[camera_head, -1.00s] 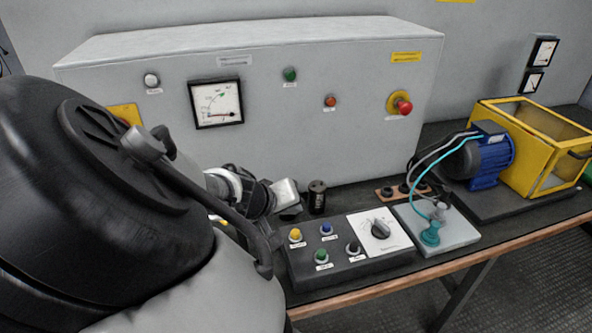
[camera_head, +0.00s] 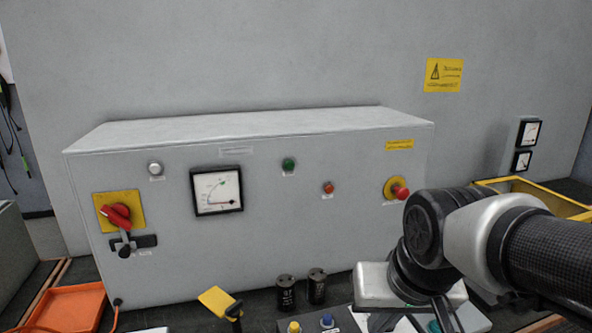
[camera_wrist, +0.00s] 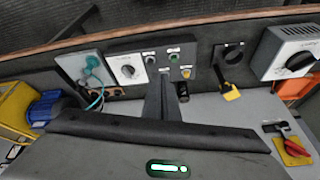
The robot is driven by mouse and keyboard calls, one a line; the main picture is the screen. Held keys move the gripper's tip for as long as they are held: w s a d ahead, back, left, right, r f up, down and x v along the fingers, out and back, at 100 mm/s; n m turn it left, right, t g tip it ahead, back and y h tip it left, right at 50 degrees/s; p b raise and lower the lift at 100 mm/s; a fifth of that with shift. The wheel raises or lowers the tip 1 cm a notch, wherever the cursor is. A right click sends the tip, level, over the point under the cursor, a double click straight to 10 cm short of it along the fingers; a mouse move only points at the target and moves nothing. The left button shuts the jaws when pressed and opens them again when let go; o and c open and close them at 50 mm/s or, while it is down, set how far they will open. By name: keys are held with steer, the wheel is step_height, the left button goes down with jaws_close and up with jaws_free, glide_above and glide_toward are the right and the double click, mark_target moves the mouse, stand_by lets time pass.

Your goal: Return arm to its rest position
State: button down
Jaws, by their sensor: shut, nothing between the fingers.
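My gripper (camera_wrist: 166,80) shows in the wrist view as dark fingers held together, with nothing between them. It hangs over the bench, apart from the push-button panel (camera_wrist: 169,62) beyond it in that view. In the head view my arm reaches in from the right edge, its wrist in front of the right end of the grey cabinet (camera_head: 270,235). The fingers are hard to make out there, near the bottom edge. My arm hides part of the bench and the yellow frame.
Two black capacitors (camera_head: 286,292) stand before the cabinet. A yellow-handled item (camera_head: 219,303) and an orange tray (camera_head: 68,309) lie to the left. The red rotary switch (camera_head: 116,214) and red emergency button (camera_head: 401,193) stick out. A blue motor (camera_wrist: 45,106) sits by the yellow frame (camera_wrist: 15,103).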

steer(key=s+r+p, duration=0.2)
steer(key=r+p, duration=0.7)
steer(key=r, duration=0.2)
steer(key=s+d+r+t+p, duration=0.1)
steer(key=s+r+p, duration=0.1)
steer(key=r+p, duration=0.8)
steer(key=shift+s+d+r+h, duration=0.15)
steer(key=shift+r+h, duration=0.15)
steer(key=shift+r, duration=0.15)
steer(key=shift+d, duration=0.1)
